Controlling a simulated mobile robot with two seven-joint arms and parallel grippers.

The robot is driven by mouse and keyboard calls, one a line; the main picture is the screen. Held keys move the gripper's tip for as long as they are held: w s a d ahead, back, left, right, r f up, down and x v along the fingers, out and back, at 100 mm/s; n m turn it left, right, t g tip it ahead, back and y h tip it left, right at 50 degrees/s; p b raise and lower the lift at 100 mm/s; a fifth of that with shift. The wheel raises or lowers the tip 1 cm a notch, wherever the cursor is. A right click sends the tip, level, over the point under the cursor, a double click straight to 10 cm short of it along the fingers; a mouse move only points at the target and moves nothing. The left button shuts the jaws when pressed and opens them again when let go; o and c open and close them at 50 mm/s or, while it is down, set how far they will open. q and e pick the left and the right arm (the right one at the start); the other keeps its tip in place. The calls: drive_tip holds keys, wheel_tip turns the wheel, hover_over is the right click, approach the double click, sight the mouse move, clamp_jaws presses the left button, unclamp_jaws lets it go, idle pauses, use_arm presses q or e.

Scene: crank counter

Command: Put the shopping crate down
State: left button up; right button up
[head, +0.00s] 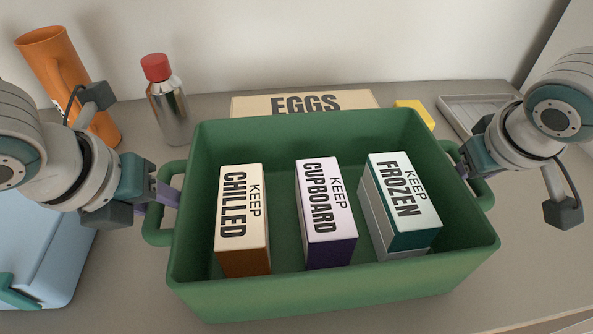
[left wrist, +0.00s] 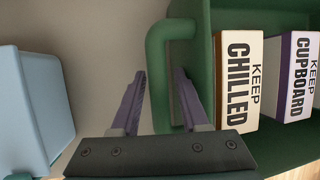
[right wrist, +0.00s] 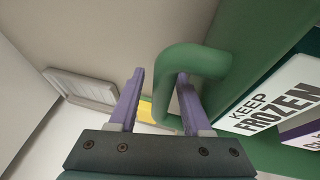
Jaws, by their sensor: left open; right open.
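The green shopping crate (head: 330,298) stands on the counter with three labelled boxes upright inside: KEEP CHILLED (head: 241,220), KEEP CUPBOARD (head: 326,213) and KEEP FROZEN (head: 402,203). My left gripper (head: 172,196) is open at the crate's left handle (left wrist: 158,80); its fingers are on either side of the handle bar in the left wrist view (left wrist: 160,75). My right gripper (head: 462,168) is open at the right handle (right wrist: 170,70); in the right wrist view its fingers (right wrist: 160,80) are on either side of the bar. Whether the fingers touch the bars is unclear.
An EGGS box (head: 305,101) and a yellow object (head: 415,112) are behind the crate. A steel bottle with a red cap (head: 168,105) and an orange jug (head: 65,75) stand back left. A light blue bin (head: 35,245) is left. A grey tray (head: 478,114) lies back right.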

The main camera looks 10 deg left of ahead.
wheel_tip(320, 180, up, 30)
drive_tip(key=a+p, duration=0.1)
drive_tip(key=p, duration=2.8)
drive_tip(key=shift+w+a, duration=0.3)
drive_tip(key=shift+a, duration=0.05)
drive_tip(key=shift+s, duration=0.1)
drive_tip(key=v, duration=1.1)
drive_tip(key=shift+s, duration=0.15)
